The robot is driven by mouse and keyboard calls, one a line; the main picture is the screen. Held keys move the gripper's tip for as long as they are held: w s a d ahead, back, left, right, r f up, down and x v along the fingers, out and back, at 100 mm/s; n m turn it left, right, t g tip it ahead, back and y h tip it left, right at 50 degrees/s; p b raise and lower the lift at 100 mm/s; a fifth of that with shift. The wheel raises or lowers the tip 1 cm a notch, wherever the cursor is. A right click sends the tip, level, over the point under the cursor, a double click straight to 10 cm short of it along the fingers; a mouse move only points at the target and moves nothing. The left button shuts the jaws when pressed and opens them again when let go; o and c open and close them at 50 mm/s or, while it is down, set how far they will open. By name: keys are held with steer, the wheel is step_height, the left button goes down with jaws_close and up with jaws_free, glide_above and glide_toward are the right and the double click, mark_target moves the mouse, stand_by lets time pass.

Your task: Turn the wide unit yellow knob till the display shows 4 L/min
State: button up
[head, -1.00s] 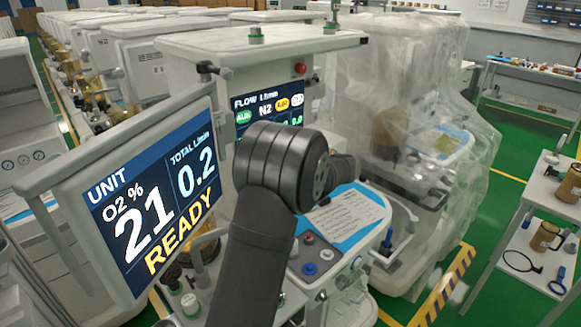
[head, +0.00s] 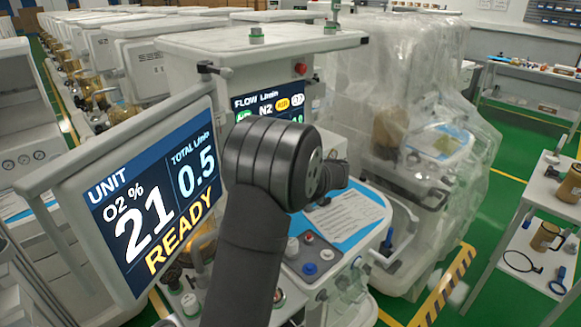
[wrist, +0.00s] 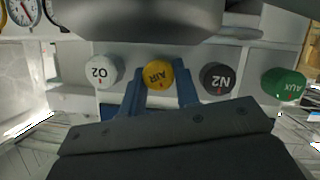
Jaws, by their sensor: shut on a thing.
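The yellow knob (wrist: 157,74), marked AIR, is in the middle of a row of knobs in the wrist view. My gripper (wrist: 159,88) is shut on it, with one blue finger on each side. The large display (head: 155,195) at the left of the head view reads UNIT, O2 21 %, TOTAL 0.5 L/min and READY. A second screen (head: 268,107), headed FLOW L/min, stands behind my arm and is partly covered by it. In the head view my arm hides the gripper and the yellow knob.
A white O2 knob (wrist: 102,70) is left of the yellow one. A black N2 knob (wrist: 216,78) and a green AUX knob (wrist: 284,84) are to the right. A plastic-covered cart (head: 400,130) stands right of the unit.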

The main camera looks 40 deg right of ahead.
steer(key=n, duration=0.1)
steer(key=n+h, duration=0.1)
steer(key=shift+a+f+n+t+h, duration=0.1)
steer(key=shift+a+n+t+h, duration=0.05)
steer(key=shift+n+t+h, duration=0.15)
steer(key=shift+f+n+h, duration=0.1)
steer(key=shift+n+h, duration=0.6)
steer(key=shift+n, duration=0.5)
steer(key=shift+t, duration=0.3)
steer(key=o, duration=0.7)
steer(key=shift+s, duration=0.1)
steer(key=v, duration=1.7)
steer(key=shift+a, duration=0.25)
